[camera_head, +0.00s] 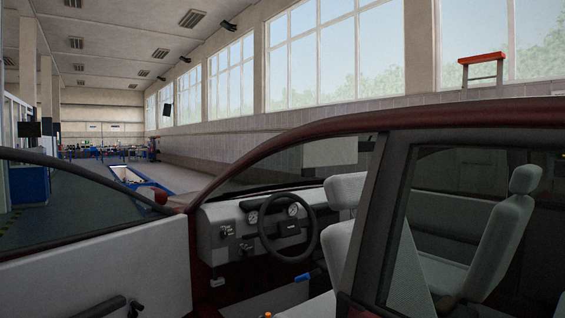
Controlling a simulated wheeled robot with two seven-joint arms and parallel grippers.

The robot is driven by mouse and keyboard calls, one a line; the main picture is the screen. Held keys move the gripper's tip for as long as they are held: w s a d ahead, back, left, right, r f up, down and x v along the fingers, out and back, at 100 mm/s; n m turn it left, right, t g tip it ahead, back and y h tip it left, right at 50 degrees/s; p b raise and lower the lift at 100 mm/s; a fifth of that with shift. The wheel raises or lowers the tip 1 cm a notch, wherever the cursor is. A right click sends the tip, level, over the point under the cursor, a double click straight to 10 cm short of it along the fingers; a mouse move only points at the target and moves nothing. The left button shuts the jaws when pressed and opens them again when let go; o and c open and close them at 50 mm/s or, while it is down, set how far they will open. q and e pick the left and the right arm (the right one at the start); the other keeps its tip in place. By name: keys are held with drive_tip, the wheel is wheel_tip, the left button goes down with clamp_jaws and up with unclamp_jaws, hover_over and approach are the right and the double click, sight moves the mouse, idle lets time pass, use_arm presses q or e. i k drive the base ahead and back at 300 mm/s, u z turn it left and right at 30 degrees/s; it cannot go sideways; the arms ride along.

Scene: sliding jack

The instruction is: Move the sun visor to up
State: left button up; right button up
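A pale, flat panel that looks like the sun visor (330,152) hangs below the dark red roof edge, at the upper part of the car's windscreen opening. Its face is turned towards me and it appears folded down. The dark pillar and the front seat's headrest stand close to its right and lower side. Neither of my grippers shows in the head view.
The car door (100,265) stands open at the left. The steering wheel (290,232), dashboard (225,232) and pale front seat (345,220) lie inside. The dark door pillar (365,220) stands right of the opening.

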sight(337, 151)
drive_tip(key=u, duration=1.05)
drive_tip(key=i, duration=2.45)
drive_tip(key=z, duration=2.05)
